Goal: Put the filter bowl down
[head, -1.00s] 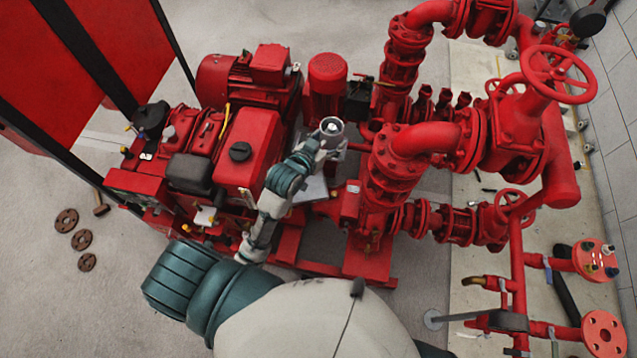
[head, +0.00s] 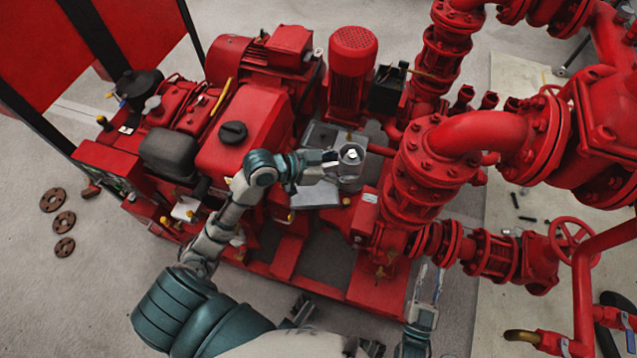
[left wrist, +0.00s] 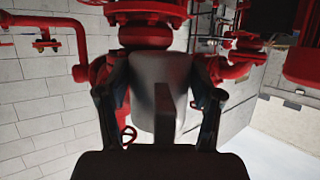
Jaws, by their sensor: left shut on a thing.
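The filter bowl (head: 351,172) is a grey metal cup with a round top, seen in the middle of the head view. My left gripper (head: 334,167) reaches it from the left and is shut on its side. In the left wrist view the bowl (left wrist: 158,85) appears as a blurred grey body between the two dark fingers. The bowl is roughly upright over a grey flat surface (head: 316,194) on the pumpset; I cannot tell whether it touches it. My right gripper (head: 429,285) is low in the head view, its two fingers apart and empty.
A red tank with a black cap (head: 233,132) stands left of the bowl. A red vertical motor (head: 352,65) rises behind it, and thick red pipes (head: 425,165) stand close on the right. Several rusty flanges (head: 64,222) lie on the floor at left.

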